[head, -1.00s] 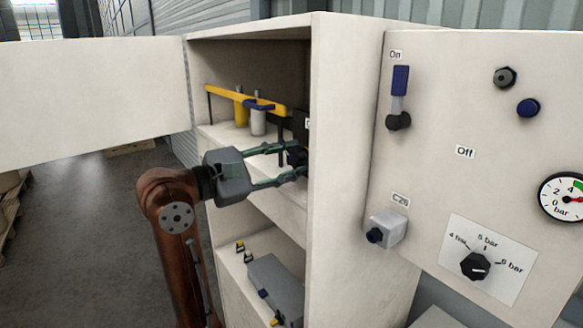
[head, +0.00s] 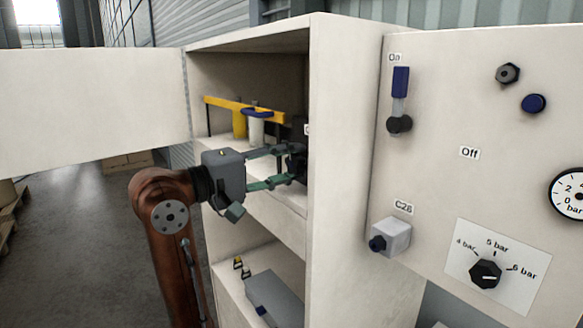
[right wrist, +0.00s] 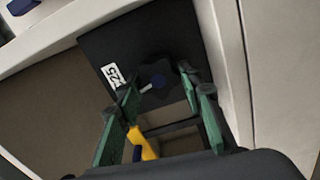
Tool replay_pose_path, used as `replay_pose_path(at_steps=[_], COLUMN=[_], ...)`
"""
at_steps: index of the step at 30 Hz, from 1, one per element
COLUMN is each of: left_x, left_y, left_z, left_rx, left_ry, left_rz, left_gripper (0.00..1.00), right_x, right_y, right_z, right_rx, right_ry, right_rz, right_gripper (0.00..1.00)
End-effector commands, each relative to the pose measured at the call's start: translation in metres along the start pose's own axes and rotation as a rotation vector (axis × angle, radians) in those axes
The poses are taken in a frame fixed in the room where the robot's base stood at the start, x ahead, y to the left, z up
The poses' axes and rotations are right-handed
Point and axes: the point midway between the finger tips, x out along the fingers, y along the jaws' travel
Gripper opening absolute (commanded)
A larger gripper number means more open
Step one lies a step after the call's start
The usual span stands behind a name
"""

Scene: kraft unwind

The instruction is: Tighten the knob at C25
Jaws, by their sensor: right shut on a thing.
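The dark round lobed knob (right wrist: 160,74) with a short white mark sits on a black block (right wrist: 125,38) inside the cabinet. A white label ending in "25" (right wrist: 113,76) is beside it. My right gripper (head: 294,164) reaches into the cabinet's open upper compartment, with its green fingers at the dark block. The right wrist view shows its two fingers (right wrist: 165,90) on either side of the knob, shut on it. The cabinet's side wall partly hides the block in the head view. My left gripper is out of view.
A yellow bar (head: 228,104) with a yellow and a white cylinder stands behind the gripper. The cabinet wall (head: 350,180) is close to its right. A panel at right carries the C26 knob box (head: 391,237), a pressure dial (head: 485,273) and a gauge (head: 570,194).

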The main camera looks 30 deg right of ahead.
Motion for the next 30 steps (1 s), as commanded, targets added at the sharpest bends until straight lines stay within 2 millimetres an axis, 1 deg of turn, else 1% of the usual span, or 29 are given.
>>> replay_pose_path(at_steps=[1, 6, 12, 19, 30], left_x=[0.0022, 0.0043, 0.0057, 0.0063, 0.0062], left_y=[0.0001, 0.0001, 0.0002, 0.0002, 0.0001], left_z=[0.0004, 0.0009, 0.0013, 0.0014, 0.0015], left_rx=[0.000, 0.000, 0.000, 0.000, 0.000], left_ry=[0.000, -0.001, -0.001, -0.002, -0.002], left_rz=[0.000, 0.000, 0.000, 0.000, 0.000], left_gripper=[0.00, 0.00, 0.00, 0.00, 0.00], right_x=[-0.0024, -0.0026, -0.0026, -0.0026, -0.0026], right_y=[-0.0040, -0.0033, -0.0029, -0.0027, -0.0027], right_z=[-0.0007, -0.0007, -0.0007, -0.0007, -0.0009], right_rx=[0.032, 0.132, 0.204, 0.235, 0.237], right_ry=[0.002, 0.002, 0.002, 0.002, 0.002], right_rz=[-0.007, -0.007, -0.008, -0.008, -0.008], right_gripper=[0.11, 0.11, 0.11, 0.11, 0.11])
